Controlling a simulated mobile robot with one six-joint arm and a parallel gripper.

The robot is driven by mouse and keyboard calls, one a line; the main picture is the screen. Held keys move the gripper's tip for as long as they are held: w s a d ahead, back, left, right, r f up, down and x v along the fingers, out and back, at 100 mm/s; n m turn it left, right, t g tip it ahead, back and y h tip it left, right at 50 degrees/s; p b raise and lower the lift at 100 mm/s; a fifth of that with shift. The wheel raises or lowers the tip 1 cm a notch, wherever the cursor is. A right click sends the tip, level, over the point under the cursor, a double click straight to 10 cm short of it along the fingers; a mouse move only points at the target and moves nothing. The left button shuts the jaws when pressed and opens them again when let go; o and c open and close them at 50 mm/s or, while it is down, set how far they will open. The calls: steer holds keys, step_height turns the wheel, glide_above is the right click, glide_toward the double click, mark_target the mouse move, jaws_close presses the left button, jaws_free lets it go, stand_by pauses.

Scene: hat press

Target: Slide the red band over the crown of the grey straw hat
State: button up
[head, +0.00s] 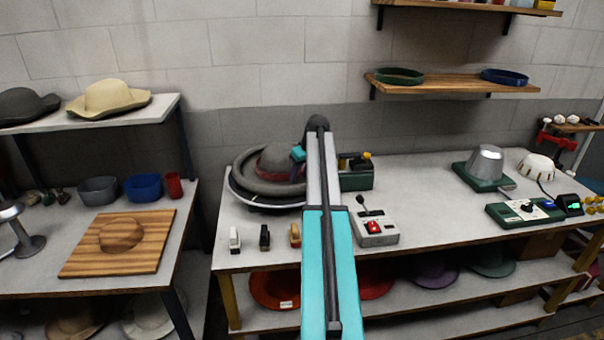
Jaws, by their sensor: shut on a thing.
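The grey straw hat (274,157) sits at the left of the middle bench, its wide brim curling up on the left. A dark red strip, the red band (289,177), shows low on the crown's right and front side. Its far side is hidden by the crown, so I cannot tell whether it goes all the way round or lies level. My gripper (298,155), small and teal-tipped, is at the right side of the crown and is shut on the red band. My arm hides part of the hat's right side and much of the gripper.
A control box (376,229) with a red switch stands right of my arm, and a green tray (357,180) is behind it. Several small blocks (265,238) line the front edge. The bench (429,200) is clear towards the silver hat form (486,161) at right.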

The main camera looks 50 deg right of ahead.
steer(key=shift+f, duration=0.15)
steer(key=o, duration=1.1)
steer(key=d+b+v, duration=0.1)
steer(key=b+v, duration=0.2)
steer(key=v, duration=1)
steer(key=shift+a+r+b, duration=0.35)
steer(key=shift+a+r, duration=0.1)
steer(key=shift+a, duration=0.05)
